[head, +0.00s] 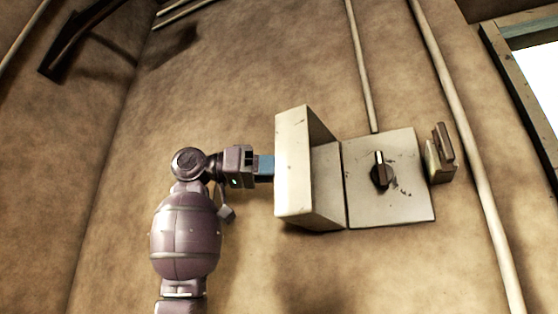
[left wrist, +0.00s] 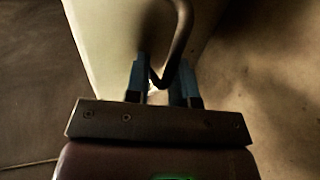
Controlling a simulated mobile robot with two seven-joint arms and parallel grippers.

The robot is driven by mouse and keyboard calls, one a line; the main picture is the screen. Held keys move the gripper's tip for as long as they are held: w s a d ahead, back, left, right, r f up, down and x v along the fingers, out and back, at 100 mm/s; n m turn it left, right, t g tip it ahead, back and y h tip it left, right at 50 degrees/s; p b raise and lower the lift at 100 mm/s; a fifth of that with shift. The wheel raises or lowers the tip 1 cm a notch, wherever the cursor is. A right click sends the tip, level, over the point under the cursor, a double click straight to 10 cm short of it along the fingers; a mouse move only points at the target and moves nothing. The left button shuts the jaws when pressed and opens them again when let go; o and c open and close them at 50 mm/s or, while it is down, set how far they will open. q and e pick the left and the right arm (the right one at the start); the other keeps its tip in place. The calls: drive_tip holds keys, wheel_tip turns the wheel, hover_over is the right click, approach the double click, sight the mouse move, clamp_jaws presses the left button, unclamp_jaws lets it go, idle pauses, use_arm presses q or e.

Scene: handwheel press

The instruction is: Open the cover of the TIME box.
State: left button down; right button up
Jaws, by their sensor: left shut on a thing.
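The TIME box (head: 390,205) is on the wall in the head view, a pale scuffed panel with a dark rotary knob (head: 380,170). No lettering can be read. Its pale cover (head: 292,165) stands swung out on the left side of the panel, so the knob is exposed. My left gripper (head: 265,166) is at the outer left side of the cover. In the left wrist view its blue fingers (left wrist: 163,85) are shut on a bent metal handle (left wrist: 184,30) on the cover (left wrist: 105,40). The handle is hidden in the head view. My right gripper is not in view.
A small box with a lever-like piece (head: 441,155) sits just right of the panel. A conduit (head: 362,65) runs up from the panel, and another pipe (head: 470,160) passes further right. A window (head: 535,75) is at the upper right.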

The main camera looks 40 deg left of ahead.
use_arm(q)
drive_tip(key=shift+w+a, duration=0.4)
drive_tip(key=shift+a, duration=0.05)
drive_tip(key=c, duration=1.2)
unclamp_jaws()
drive_tip(key=shift+w+d, duration=0.1)
drive_tip(key=shift+d, duration=0.1)
